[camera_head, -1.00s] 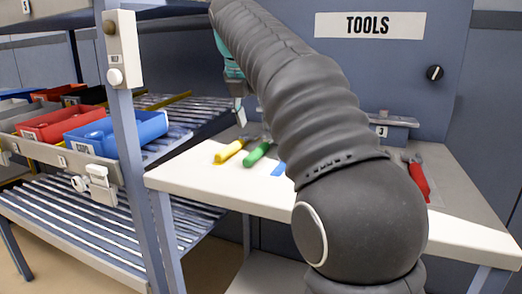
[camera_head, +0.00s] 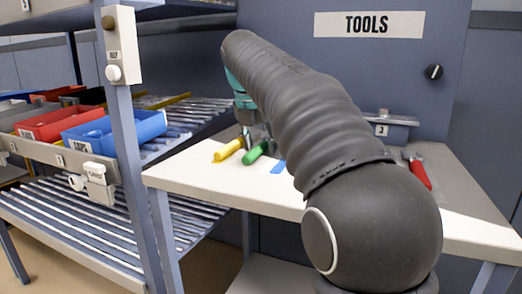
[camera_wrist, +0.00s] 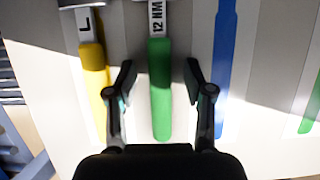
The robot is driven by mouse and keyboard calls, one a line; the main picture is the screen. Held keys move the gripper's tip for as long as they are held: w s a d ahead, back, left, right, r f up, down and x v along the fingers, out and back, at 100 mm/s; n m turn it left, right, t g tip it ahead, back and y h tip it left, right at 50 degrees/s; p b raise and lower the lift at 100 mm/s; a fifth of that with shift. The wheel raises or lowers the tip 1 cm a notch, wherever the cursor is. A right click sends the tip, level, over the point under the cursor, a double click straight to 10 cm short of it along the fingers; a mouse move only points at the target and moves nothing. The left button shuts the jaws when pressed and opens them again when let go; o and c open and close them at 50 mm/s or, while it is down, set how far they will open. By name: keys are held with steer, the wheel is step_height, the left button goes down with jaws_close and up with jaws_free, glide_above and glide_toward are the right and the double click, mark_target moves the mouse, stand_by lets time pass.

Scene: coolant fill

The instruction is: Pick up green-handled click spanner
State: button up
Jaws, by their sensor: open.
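The green-handled click spanner (camera_wrist: 160,95) lies in the wrist view with its green handle toward me and a light shaft marked "12 NM" beyond it. My gripper (camera_wrist: 159,82) is open, with one finger on each side of the green handle and a gap on both sides. I cannot tell how high the fingers are above the table. In the head view the green handle (camera_head: 255,153) lies on the white table, and my gripper (camera_head: 252,136) is just over its far end. My arm hides part of the table there.
A yellow-handled tool (camera_wrist: 94,75) marked "L" lies left of the green one, and a blue-handled tool (camera_wrist: 225,60) lies right. Another green handle (camera_wrist: 311,110) is at the far right. A red-handled tool (camera_head: 419,172) lies on the table's right. Bins (camera_head: 118,132) stand on the left rack.

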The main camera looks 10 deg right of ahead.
steer(key=shift+f, duration=0.15)
stand_by(0.3)
steer(key=shift+f, duration=0.1)
jaws_close()
